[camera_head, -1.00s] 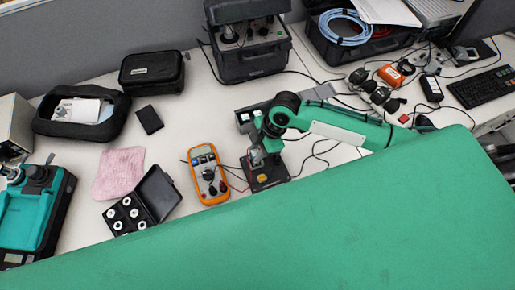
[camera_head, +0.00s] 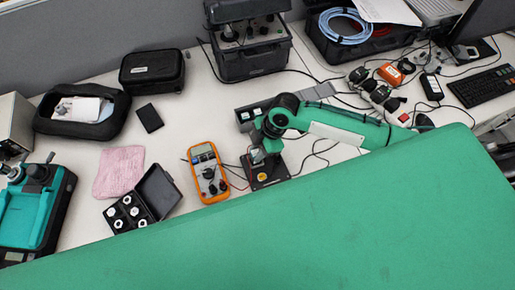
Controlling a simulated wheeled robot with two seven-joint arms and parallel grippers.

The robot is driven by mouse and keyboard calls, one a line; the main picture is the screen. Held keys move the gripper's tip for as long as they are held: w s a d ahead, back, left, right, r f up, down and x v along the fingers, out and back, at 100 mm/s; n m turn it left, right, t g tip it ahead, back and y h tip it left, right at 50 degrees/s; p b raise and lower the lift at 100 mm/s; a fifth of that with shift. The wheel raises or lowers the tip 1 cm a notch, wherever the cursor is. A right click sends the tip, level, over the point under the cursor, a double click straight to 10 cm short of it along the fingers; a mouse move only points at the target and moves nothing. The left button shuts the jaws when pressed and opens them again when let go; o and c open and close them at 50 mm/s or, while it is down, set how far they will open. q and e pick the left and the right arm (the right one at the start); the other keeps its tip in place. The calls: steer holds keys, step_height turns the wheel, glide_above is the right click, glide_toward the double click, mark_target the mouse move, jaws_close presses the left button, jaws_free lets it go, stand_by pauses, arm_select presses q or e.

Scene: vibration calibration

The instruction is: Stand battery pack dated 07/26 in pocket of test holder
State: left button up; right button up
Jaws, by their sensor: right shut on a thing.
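The test holder (camera_head: 272,178), a small black block with a yellow round button, stands on the bench right of the multimeter. My right gripper (camera_head: 257,157) points down directly over the back-left part of the holder. It is shut on a small greyish thing, apparently a battery pack, which the fingers mostly hide. I cannot read a date on it, nor tell whether it is inside the pocket or just above it. My left gripper is not in view.
An orange multimeter (camera_head: 208,173) with leads stands just left of the holder. An open black case (camera_head: 158,190) of white-topped pieces and a pink cloth (camera_head: 119,171) lie farther left. A black instrument case (camera_head: 250,60) stands behind. My green body covers the foreground.

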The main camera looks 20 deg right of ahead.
steer(key=shift+f, duration=0.65)
steer(key=o, duration=1.5)
step_height(320, 180, up, 8)
steer(key=p, duration=0.7)
steer(key=shift+s, duration=0.1)
stand_by(0.5)
